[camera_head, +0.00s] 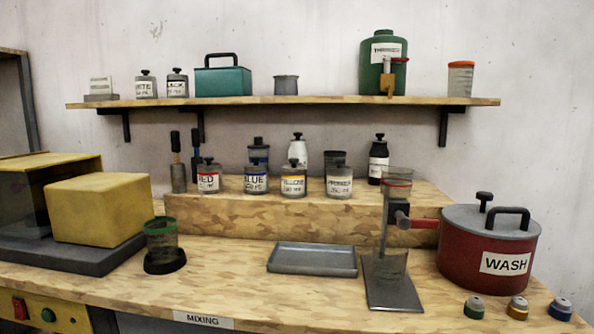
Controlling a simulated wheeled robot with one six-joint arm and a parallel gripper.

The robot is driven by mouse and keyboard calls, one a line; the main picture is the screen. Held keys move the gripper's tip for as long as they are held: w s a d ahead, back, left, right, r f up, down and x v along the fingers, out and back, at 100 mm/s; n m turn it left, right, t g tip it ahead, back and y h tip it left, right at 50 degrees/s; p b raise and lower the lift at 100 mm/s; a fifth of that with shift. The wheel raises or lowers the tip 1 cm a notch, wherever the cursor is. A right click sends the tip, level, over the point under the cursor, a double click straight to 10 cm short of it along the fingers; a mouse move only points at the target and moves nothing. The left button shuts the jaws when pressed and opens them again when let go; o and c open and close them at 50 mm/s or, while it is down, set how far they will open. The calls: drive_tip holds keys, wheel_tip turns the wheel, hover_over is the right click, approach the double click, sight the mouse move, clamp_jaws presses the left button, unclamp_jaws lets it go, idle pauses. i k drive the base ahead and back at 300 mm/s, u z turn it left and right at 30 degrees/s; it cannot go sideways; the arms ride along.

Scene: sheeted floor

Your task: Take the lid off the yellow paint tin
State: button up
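The yellow paint tin (293,188) is a small grey tin with a white label that seems to read YELLOW. It stands upright on the raised wooden step, between the blue tin (255,185) and another labelled tin (339,188). Its lid (293,167) is on top, with a dark knob in the middle. A white bottle with a dark top (298,149) stands close behind it. My gripper is not in this view, so its state and distance from the tin cannot be seen.
The red tin (208,183) stands farther left on the step (290,217). A metal tray (312,260) and a funnel stand (394,295) are in front. A red WASH pot (484,265) is at right. A shelf (330,100) hangs above.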

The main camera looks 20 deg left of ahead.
sight(295, 166)
drive_tip(key=k, duration=0.45)
drive_tip(key=u, duration=1.2)
drive_tip(key=i, duration=0.35)
